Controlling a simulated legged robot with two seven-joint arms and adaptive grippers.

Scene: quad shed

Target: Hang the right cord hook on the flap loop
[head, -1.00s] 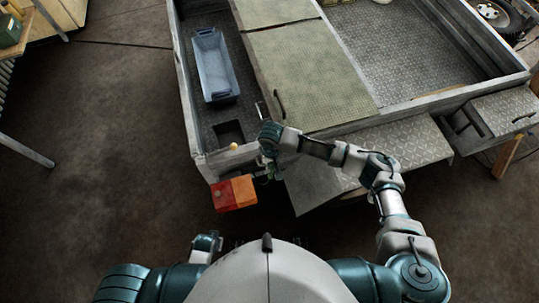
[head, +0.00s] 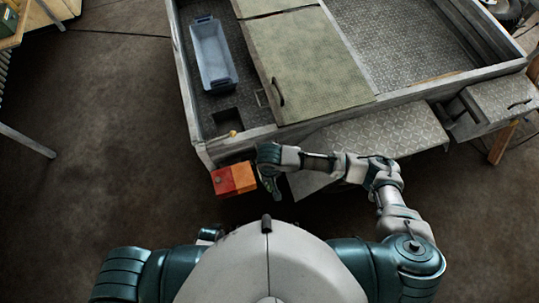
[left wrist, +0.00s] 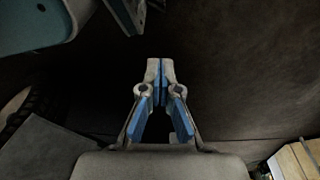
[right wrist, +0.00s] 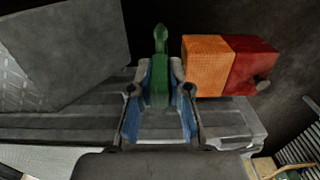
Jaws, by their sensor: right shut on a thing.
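My right gripper (head: 270,190) is outside the bed's near wall, beside the orange-red lamp. In the right wrist view my right gripper (right wrist: 160,92) is shut on a green cord hook (right wrist: 160,45), whose narrow tip points away from the fingers. I cannot make out its cord. The greenish flap (head: 310,65) lies over the middle of the bed. A small thin metal piece (head: 262,97) at its left edge may be the flap loop; it is too small to be sure. In the left wrist view my left gripper (left wrist: 160,72) is shut and empty over dark floor.
The orange-red lamp (head: 233,179) sits at the bed's near left corner, also close beside the hook in the right wrist view (right wrist: 228,66). A blue bin (head: 213,54) stands in the bed's left part. A yellow knob (head: 233,134) is by the near rim. A dark handle (head: 279,92) is on the flap.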

